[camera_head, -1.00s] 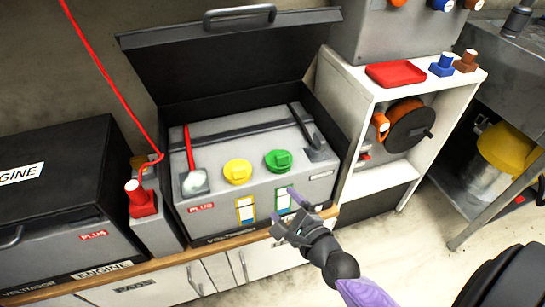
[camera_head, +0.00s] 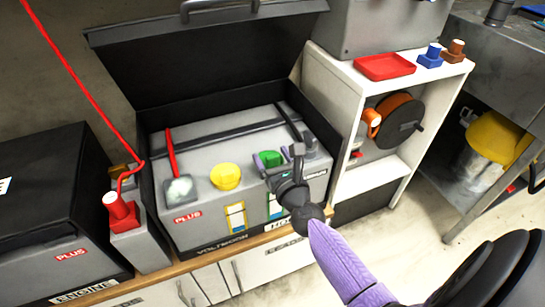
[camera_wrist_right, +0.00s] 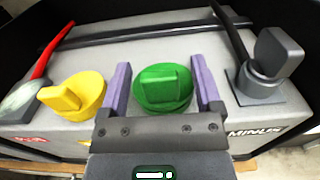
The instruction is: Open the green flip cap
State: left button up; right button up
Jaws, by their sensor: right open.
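The green flip cap (camera_head: 269,158) sits on top of the grey battery (camera_head: 205,200) inside the open black box. In the head view it is partly hidden behind my right gripper (camera_head: 284,160). In the right wrist view the green cap (camera_wrist_right: 163,88) has a raised ridge and appears closed. My right gripper (camera_wrist_right: 164,85) is open, with one purple finger on each side of the cap. I cannot tell whether the fingers touch it. The yellow cap (camera_wrist_right: 75,97) lies to the left. My left gripper is not in view.
The raised black lid (camera_head: 200,65) is behind. A white shelf (camera_head: 345,90) with a red tray (camera_head: 384,67) stands at the right.

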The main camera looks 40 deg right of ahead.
grip_shut()
dwell(1.3)
